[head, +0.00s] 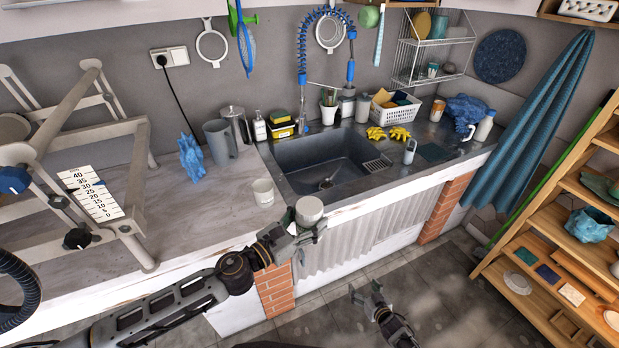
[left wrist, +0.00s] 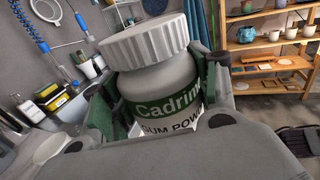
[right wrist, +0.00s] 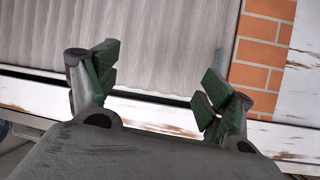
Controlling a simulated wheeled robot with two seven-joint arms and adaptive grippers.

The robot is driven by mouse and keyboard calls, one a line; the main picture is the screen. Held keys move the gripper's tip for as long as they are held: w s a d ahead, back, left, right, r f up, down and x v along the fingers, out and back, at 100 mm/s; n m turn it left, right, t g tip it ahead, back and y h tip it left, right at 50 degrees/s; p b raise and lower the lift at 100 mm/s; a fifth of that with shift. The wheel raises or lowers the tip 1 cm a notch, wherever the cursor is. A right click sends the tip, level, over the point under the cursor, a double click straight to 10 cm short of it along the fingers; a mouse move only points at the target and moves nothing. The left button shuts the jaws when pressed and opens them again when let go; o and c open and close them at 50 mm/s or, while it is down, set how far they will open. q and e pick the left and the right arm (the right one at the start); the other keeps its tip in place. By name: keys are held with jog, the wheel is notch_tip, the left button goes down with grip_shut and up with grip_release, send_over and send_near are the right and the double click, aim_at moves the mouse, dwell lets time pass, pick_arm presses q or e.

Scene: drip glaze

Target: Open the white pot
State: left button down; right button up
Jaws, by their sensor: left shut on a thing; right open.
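The white pot (head: 309,209) is a jar with a ribbed white lid (left wrist: 145,42) and a green label reading "Cadrin…" and "GUM POW…". My left gripper (head: 305,226) is shut around the jar's body (left wrist: 160,90), with green-padded fingers on both sides of it. The jar is held in front of the counter's front edge, slightly tilted in the left wrist view, and the lid sits on its top. My right gripper (head: 366,291) is lower and to the right, apart from the jar. It is open and empty, its green pads spread in the right wrist view (right wrist: 155,85).
A white cup (head: 263,192) stands on the counter (head: 215,215) close to the jar. The sink (head: 325,165) lies behind, with yellow gloves (head: 389,134) beside it. Wooden shelves (head: 560,220) stand at the right. The floor (head: 440,275) around my right gripper is clear.

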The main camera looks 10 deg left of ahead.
jog(key=w+a+r+n+g+y, duration=0.1)
jog(key=w+a+r+n+y, duration=0.3)
jog(key=r, duration=0.7)
jog(key=w+a+r+n+y, duration=0.1)
jog(key=w+a+r+y, duration=0.5)
jog(key=r, duration=0.5)
jog(key=w+a+r+n+g+y, duration=0.1)
jog(key=w+a+r+n, duration=0.4)
jog(key=r, duration=0.7)
notch_tip(320, 180, up, 23)
jog(key=n+g+h, duration=0.8)
jog(key=g+h, duration=0.4)
send_over(303, 203)
jog(key=w+a, duration=0.1)
jog(key=shift+s+d+r+m+t+h, duration=0.35)
jog(key=shift+s+d+m+t+h, duration=0.15)
jog(key=shift+h, duration=0.3)
jog(key=shift+s+d+r+m+t+h, duration=0.2)
jog(key=shift+d+r+t+h, duration=0.2)
jog(key=shift+h, duration=0.2)
jog(key=shift+s+d+r+m+t+h, duration=0.15)
jog(key=shift+d+t+h, duration=0.15)
jog(key=shift+d+h, duration=0.25)
